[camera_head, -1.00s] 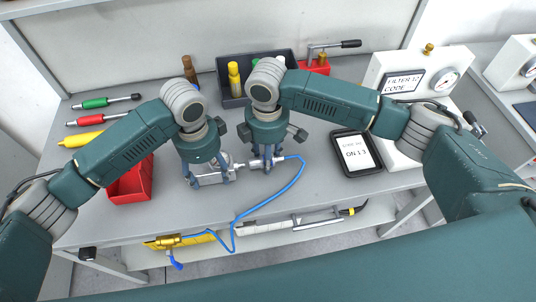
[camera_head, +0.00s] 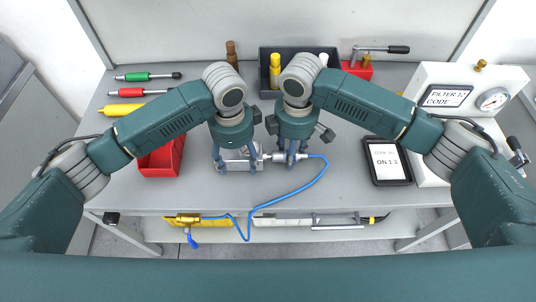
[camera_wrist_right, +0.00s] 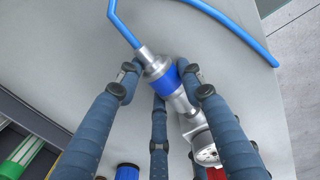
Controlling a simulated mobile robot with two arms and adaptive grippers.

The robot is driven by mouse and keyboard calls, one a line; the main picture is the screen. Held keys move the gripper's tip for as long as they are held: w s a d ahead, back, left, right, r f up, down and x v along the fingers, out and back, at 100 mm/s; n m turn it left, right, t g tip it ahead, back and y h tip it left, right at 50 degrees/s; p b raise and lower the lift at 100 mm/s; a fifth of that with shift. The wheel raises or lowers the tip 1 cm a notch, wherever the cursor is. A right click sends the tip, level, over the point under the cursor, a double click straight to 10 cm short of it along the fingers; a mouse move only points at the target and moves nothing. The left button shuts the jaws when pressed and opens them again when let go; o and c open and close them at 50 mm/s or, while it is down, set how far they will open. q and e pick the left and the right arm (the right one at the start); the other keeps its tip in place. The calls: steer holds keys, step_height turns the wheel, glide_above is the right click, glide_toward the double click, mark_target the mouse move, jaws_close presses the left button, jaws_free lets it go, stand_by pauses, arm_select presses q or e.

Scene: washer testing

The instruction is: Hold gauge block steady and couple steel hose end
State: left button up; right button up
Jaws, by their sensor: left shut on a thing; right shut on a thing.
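The silver gauge block (camera_head: 238,165) is on the grey bench, partly hidden by the fingers of my left gripper (camera_head: 236,158), which is shut on it. My right gripper (camera_head: 291,156) is just to its right, shut on the steel hose end (camera_head: 278,157). In the right wrist view the hose end (camera_wrist_right: 156,68) has a blue band and is between the fingers of the right gripper (camera_wrist_right: 165,95). It is in line with a silver fitting (camera_wrist_right: 190,120) toward the block. I cannot tell whether the two are locked. A blue hose (camera_head: 318,182) runs from it over the front edge.
A red bin (camera_head: 160,165) stands left of the block. A dark tray (camera_head: 265,93) with bottles is behind the grippers. A black-framed display (camera_head: 388,162) and a white gauge box (camera_head: 432,165) are at right. Screwdrivers (camera_head: 140,76) lie at back left. A lower shelf holds yellow parts.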

steer(key=shift+a, duration=1.25)
steer(key=o, duration=1.4)
steer(key=shift+r, duration=0.1)
step_height(320, 180, up, 12)
steer(key=shift+f, duration=0.1)
